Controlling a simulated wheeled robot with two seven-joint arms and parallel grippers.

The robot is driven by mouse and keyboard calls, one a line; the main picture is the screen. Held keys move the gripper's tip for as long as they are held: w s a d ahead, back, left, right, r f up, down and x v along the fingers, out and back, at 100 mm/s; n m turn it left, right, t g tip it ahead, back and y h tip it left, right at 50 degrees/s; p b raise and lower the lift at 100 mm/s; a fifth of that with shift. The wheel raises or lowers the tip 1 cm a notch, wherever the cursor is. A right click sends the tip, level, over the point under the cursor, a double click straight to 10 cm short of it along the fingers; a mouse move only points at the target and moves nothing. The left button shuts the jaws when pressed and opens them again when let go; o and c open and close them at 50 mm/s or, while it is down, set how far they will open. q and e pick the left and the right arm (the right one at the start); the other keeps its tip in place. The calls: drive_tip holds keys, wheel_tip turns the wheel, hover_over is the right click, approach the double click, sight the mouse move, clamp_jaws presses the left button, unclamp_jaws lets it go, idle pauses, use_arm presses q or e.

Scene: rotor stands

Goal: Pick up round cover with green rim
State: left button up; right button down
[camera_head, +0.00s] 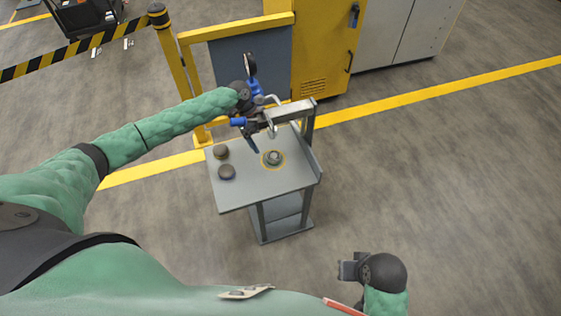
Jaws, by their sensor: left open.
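A grey round part (273,158) sits inside a yellow ring on the right half of the small grey table (262,187). Its edge looks faintly greenish, but it is too small to be sure. Two dark round covers stand at the table's left side, one behind (221,152) and one in front (227,172); the front one's rim looks bluish. My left gripper (252,143) is open and empty above the back of the table, between the dark covers and the ringed part. My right gripper (347,270) is low at the right, away from the table; its jaws are unclear.
A grey metal beam (289,111) on a post crosses the table's back edge, close to my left gripper. A raised plate (306,150) lines the table's right side. Behind are a yellow barrier (185,70) and a yellow cabinet (322,50). The floor to the right is clear.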

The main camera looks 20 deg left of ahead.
sight(274, 156)
use_arm(q)
drive_tip(key=shift+x, duration=0.9)
drive_tip(key=shift+s+d+f+p, duration=0.1)
drive_tip(key=shift+d+f+p, duration=0.05)
drive_tip(key=shift+d+p, duration=0.15)
drive_tip(key=p+x, duration=0.1)
drive_tip(key=x, duration=0.3)
drive_tip(key=shift+s+p, duration=0.1)
drive_tip(key=shift+p, duration=0.2)
drive_tip(key=shift+s+d+f, duration=0.1)
drive_tip(key=shift+d+f, duration=0.05)
drive_tip(key=shift+f, duration=0.25)
use_arm(e)
drive_tip(key=shift+g+h, duration=0.4)
drive_tip(key=shift+g, duration=0.1)
drive_tip(key=d+r, duration=0.1)
drive_tip(key=s+d+r, duration=0.1)
drive_tip(key=d+r, duration=0.1)
drive_tip(key=shift+s+d+r, duration=0.1)
drive_tip(key=shift+s+r, duration=0.15)
drive_tip(key=shift+r, duration=0.1)
use_arm(q)
drive_tip(key=c, duration=1.2)
drive_tip(key=shift+c, duration=0.2)
drive_tip(key=shift+d+r, duration=0.1)
drive_tip(key=shift+r, duration=0.05)
use_arm(e)
drive_tip(key=shift+r, duration=0.1)
